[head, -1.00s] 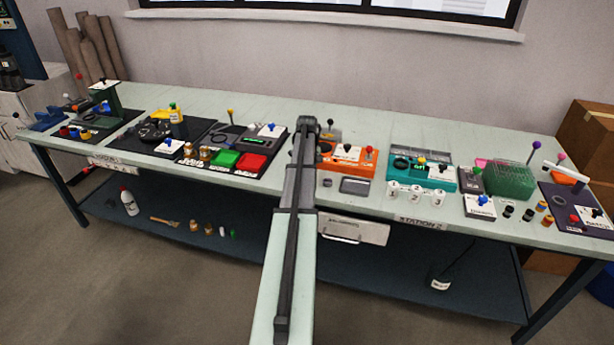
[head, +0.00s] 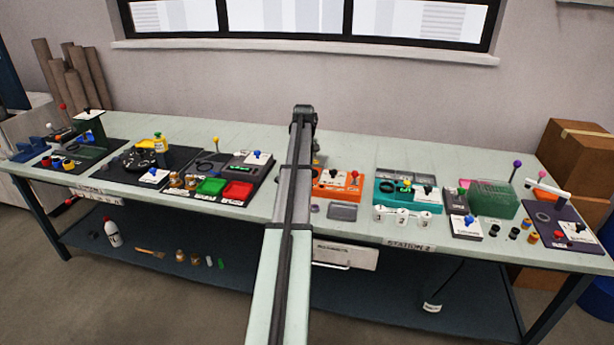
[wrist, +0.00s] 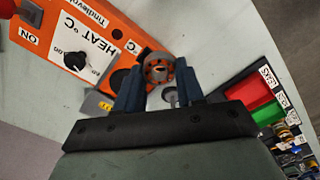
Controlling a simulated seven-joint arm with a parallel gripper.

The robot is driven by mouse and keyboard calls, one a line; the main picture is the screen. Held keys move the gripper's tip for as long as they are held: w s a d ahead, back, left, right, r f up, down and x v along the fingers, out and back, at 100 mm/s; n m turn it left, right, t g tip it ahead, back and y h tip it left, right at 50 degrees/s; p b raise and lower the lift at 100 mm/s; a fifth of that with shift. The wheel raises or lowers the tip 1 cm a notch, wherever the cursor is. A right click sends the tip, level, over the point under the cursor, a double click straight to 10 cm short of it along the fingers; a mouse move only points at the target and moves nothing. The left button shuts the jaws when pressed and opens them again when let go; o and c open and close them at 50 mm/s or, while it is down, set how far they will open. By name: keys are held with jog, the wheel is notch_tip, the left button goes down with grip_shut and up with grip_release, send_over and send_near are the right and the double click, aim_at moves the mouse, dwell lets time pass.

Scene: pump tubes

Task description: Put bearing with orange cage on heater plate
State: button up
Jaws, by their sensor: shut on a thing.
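A bearing with an orange cage (wrist: 158,68) is between the blue fingers of my gripper (wrist: 158,82) in the wrist view, which are shut on it. Its ring faces the wrist camera. The orange heater (wrist: 85,45) with its HEAT label and black knob lies just beyond and to the left. A dark round patch (wrist: 120,78) shows on the heater beside the left finger; I cannot tell if it is the plate. I cannot tell whether the bearing touches the heater. In the head view the orange heater (head: 340,190) stands right of my arm, which hides my gripper and the bearing.
A green tray (head: 212,186) and a red tray (head: 237,191) stand left of my arm. A grey tray (head: 342,212) lies in front of the heater, and a teal station (head: 405,190) stands to its right. The back of the bench is clear.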

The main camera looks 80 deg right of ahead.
jog(key=w+d+r, duration=0.1)
jog(key=d+r, duration=0.2)
jog(key=d, duration=0.9)
jog(key=shift+n, duration=0.3)
jog(key=shift+a+f, duration=0.2)
jog(key=shift+f, duration=4.95)
jog(key=shift+f, duration=0.15)
jog(key=o, duration=1.1)
jog(key=shift+c, duration=0.2)
notch_tip(320, 180, up, 12)
